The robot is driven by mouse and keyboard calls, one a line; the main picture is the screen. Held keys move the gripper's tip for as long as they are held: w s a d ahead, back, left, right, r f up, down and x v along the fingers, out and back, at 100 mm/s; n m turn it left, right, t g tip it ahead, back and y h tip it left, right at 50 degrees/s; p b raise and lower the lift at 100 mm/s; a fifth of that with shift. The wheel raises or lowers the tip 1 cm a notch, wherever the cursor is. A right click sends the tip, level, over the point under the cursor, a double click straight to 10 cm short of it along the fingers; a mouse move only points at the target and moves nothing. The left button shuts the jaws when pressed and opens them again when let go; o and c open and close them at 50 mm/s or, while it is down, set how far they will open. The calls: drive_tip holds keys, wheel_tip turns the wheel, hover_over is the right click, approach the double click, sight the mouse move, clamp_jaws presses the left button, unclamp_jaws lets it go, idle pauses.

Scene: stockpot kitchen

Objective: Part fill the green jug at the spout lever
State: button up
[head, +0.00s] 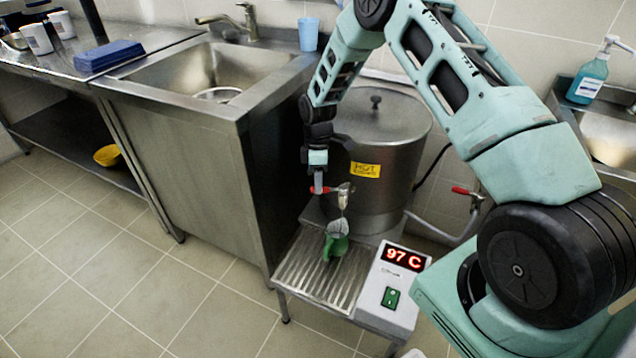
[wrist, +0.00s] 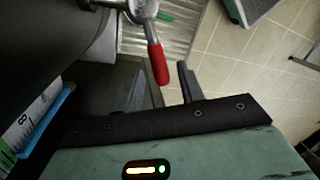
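The green jug (head: 337,248) stands on the ribbed drip tray (head: 305,268), below the metal spout (head: 344,194) of the steel stockpot (head: 392,135). A greyish area shows at the jug's top; I cannot tell whether it is water or the jug's inside. The red spout lever (head: 320,190) sticks out to the left of the spout. My gripper (head: 318,176) points down just above the lever. In the wrist view my gripper (wrist: 162,88) is open, with the red lever (wrist: 157,62) reaching into the gap between its fingers. A sliver of green jug (wrist: 166,16) shows beyond the spout.
A control box (head: 398,285) reading 97 C stands right of the tray. The pot carries a yellow HOT label (head: 365,170). A second red-handled valve (head: 467,192) is at the right. A steel sink cabinet (head: 195,165) stands close on the left. Floor in front is clear.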

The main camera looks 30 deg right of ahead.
drive_tip(key=shift+f, duration=0.45)
clamp_jaws()
drive_tip(key=m, duration=0.1)
drive_tip(key=w+d+m, duration=0.1)
drive_tip(key=shift+w+m+y, duration=0.15)
drive_tip(key=shift+m+y, duration=0.15)
drive_tip(key=shift+m, duration=0.1)
unclamp_jaws()
drive_tip(key=shift+r, duration=0.1)
drive_tip(key=v, duration=1.7)
drive_tip(key=shift+s+r+p, duration=0.2)
drive_tip(key=shift+s+p, duration=0.05)
drive_tip(key=shift+p, duration=0.15)
